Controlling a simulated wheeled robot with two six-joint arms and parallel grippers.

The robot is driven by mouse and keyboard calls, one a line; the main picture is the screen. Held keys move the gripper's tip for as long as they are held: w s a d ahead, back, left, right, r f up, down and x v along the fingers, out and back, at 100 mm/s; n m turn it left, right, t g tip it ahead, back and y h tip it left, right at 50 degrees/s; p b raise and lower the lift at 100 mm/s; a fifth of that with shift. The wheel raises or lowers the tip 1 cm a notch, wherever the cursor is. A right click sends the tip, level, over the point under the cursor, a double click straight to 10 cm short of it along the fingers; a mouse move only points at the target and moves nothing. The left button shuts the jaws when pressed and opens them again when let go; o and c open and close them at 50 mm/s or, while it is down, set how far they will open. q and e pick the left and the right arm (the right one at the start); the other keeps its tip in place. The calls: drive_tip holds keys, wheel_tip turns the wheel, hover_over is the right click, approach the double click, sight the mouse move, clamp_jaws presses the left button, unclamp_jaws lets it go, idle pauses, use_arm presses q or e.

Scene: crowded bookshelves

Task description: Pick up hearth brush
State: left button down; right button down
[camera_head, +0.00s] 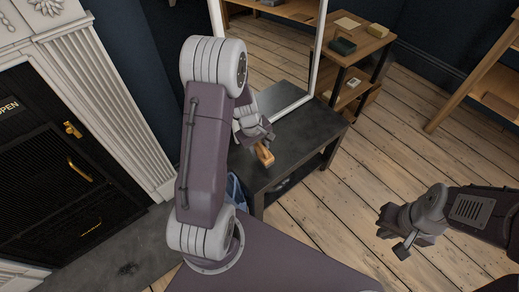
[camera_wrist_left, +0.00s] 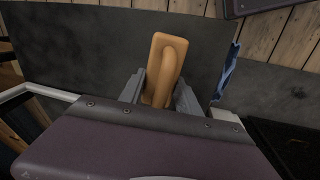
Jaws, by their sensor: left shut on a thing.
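The hearth brush (camera_head: 264,154) shows as a tan wooden piece with a raised grip, at the tip of my left gripper (camera_head: 260,142) in the head view. In the left wrist view the brush (camera_wrist_left: 166,62) sits between the two grey fingers of my left gripper (camera_wrist_left: 160,92), which is shut on it. The brush is over the dark table top; I cannot tell whether it touches it. Its bristles are hidden. My right gripper (camera_head: 398,236) is over the wooden floor at the right, away from the brush, and looks empty. Its finger gap is unclear.
The low dark table (camera_head: 308,128) carries a white-framed mirror (camera_head: 268,50). A wooden side table (camera_head: 350,42) with small boxes stands behind. A white fireplace (camera_head: 95,75) is at the left. Blue cloth (camera_head: 235,190) is beside the dark table.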

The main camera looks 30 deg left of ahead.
use_arm(q)
drive_tip(key=w+d+r+p, duration=0.2)
drive_tip(key=d+r+p, duration=0.4)
drive_tip(key=d, duration=0.5)
drive_tip(key=shift+w+d+r, duration=0.2)
drive_tip(key=shift+w+r, duration=0.1)
drive_tip(key=shift+r, duration=0.3)
drive_tip(key=c, duration=1.5)
unclamp_jaws()
drive_tip(key=c, duration=0.5)
